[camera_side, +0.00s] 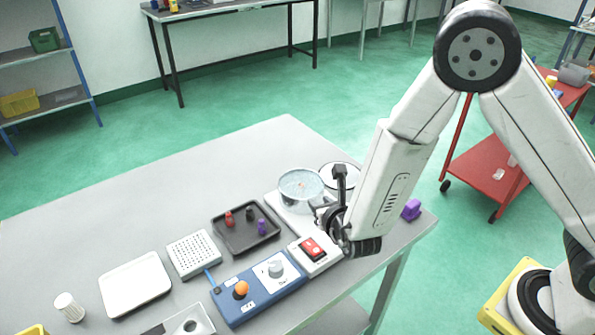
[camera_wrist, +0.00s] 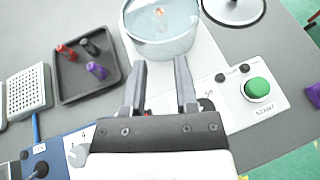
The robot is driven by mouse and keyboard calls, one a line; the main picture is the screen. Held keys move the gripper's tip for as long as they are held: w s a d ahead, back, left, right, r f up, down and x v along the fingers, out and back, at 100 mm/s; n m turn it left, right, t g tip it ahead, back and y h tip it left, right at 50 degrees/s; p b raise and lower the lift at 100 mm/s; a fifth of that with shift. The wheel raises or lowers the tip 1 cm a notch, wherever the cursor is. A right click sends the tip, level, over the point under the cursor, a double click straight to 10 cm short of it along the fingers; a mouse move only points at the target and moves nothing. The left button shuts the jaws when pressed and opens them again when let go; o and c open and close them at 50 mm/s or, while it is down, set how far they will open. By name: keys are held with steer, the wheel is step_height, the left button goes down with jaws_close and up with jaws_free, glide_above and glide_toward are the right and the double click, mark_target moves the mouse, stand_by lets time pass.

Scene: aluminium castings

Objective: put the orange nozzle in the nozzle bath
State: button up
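The nozzle bath (camera_side: 300,188) is a round metal pot of clear liquid on a white base; it is at the top of the wrist view (camera_wrist: 162,45). A small orange piece, which looks like the orange nozzle (camera_wrist: 160,12), lies in the liquid; it is a small spot in the side view (camera_side: 301,184). My gripper (camera_wrist: 162,78) is open, with nothing seen between its fingers. It is just on the near side of the bath, apart from the nozzle; in the side view the arm partly hides it.
A dark tray (camera_side: 231,241) holds red, dark and purple nozzles. A round dark-rimmed lid (camera_wrist: 235,10) lies beside the bath. A green start button (camera_wrist: 257,90), a red switch (camera_side: 312,248) and a blue control box (camera_side: 258,301) stand close by. The table's back left is clear.

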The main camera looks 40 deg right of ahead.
steer(key=shift+d+r+m+h, duration=0.15)
steer(key=shift+d+m+h, duration=0.15)
steer(key=shift+d, duration=0.2)
steer(key=s+d+r+m+g+h, duration=0.2)
steer(key=s+d+m+g+h, duration=0.1)
steer(key=s+d+m+g, duration=1)
steer(key=s+a+r+m+t+y, duration=0.2)
steer(key=a+r+m+y, duration=0.2)
steer(key=m, duration=1.4)
steer(key=y, duration=0.3)
steer(key=shift+m+t+y, duration=0.3)
steer(key=shift+m, duration=0.1)
